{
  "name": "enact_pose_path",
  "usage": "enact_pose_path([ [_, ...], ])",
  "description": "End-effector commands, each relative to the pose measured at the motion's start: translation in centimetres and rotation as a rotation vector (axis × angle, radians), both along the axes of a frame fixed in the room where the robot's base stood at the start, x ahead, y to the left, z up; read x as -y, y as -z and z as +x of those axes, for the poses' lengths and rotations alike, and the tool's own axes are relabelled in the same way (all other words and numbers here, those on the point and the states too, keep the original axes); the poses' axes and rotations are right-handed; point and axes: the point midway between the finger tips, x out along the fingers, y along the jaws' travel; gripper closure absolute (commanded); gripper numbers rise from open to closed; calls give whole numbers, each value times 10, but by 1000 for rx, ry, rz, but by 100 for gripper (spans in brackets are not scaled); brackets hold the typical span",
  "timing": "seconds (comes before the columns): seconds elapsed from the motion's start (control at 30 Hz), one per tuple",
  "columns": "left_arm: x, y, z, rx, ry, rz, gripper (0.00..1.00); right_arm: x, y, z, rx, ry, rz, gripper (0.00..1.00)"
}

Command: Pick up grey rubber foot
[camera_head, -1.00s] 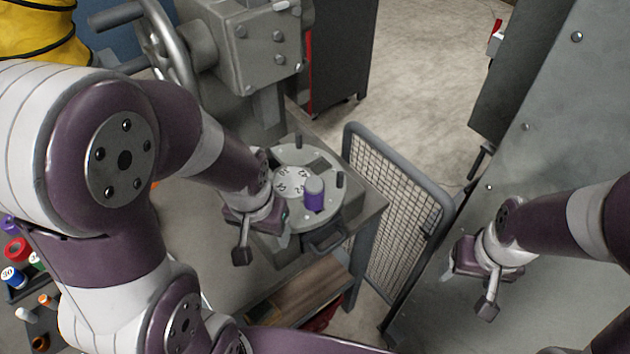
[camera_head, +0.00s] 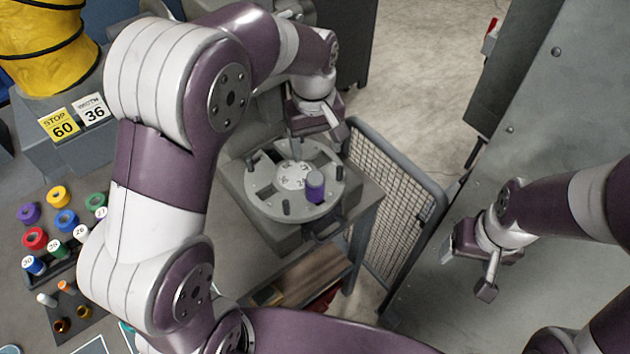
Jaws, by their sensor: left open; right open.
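I cannot pick out a grey rubber foot for certain. A round grey plate (camera_head: 262,203) sits on the bench machine. On it stand several short dark posts (camera_head: 286,208) and a purple cylinder with a grey top (camera_head: 315,187). My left gripper (camera_head: 315,135) is open above the far edge of the plate, and nothing shows between its fingers. My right gripper (camera_head: 468,274) is open and empty at the right, in front of the large grey panel, well apart from the plate.
Coloured spools and numbered caps (camera_head: 66,221) lie on the left of the bench. Small white, orange and brown pieces (camera_head: 62,326) lie nearer. A mesh guard (camera_head: 395,205) borders the bench's right; a large grey panel (camera_head: 570,110) stands beyond.

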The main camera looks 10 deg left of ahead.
Motion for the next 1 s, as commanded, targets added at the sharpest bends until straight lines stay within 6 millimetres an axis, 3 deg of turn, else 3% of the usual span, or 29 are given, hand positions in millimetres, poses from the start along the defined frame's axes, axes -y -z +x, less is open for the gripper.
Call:
enact_pose_path([
  [0.07, 0, 23, -1, -6, 1, 1, 29, 0, 4, 0, 0, 0, 0, 25],
  [0.33, -1, 54, 1, -5, 3, 1, 29, 0, -16, 0, 1, 0, 0, 25],
  [0.5, -4, 87, 3, -4, 3, 0, 29, 0, -30, 0, 1, 0, 0, 25],
  [0.8, -4, 100, 4, 1, 4, 0, 29, 0, -30, 0, 0, 0, 0, 25],
  [1.0, -4, 99, 4, 1, 4, 0, 88, 0, -30, 0, 0, 0, 0, 25],
])
